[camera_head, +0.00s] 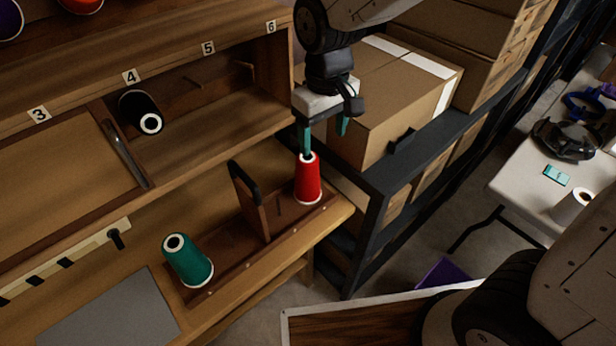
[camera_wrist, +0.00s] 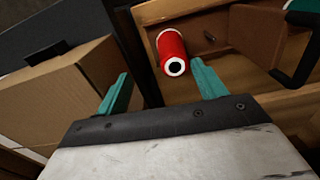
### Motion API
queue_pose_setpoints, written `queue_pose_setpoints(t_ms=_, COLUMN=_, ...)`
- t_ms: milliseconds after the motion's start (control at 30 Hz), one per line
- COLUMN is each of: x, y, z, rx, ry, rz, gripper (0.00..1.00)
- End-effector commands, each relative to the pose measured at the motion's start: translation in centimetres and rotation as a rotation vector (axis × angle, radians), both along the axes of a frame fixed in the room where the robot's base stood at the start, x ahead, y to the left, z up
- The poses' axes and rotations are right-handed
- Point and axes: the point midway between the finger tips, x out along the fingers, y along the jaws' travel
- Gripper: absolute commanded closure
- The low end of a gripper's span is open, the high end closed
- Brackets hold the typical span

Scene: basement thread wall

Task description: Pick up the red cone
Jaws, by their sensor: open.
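The red cone (camera_head: 308,180) stands upright in the right part of a wooden tray (camera_head: 285,222) on the bench. Its white-rimmed top faces up. In the wrist view the red cone (camera_wrist: 171,51) shows between and beyond the fingertips, closer to the right finger. My gripper (camera_head: 324,140) is open and empty, with teal fingers pointing down above the cone. It also shows in the wrist view (camera_wrist: 158,84). In the head view one finger's tip overlaps the cone's top; I cannot tell whether they touch.
A green cone (camera_head: 188,260) stands in the tray's left part, beyond a dark-handled upright divider (camera_head: 249,200). A black cone (camera_head: 141,112) lies in the numbered shelf. Cardboard boxes (camera_head: 400,95) on a dark rack stand close to the gripper's right.

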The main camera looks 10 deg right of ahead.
Motion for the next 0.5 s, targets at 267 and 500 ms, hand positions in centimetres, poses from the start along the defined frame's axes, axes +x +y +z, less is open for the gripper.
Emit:
queue_pose_setpoints(t_ms=267, x=0.8, y=2.2, z=-3.1, rx=-0.004, ry=0.01, rz=0.049, gripper=0.3)
queue_pose_setpoints(t_ms=500, x=0.9, y=2.4, z=-5.8, rx=-0.005, ry=0.012, rz=0.047, gripper=0.3)
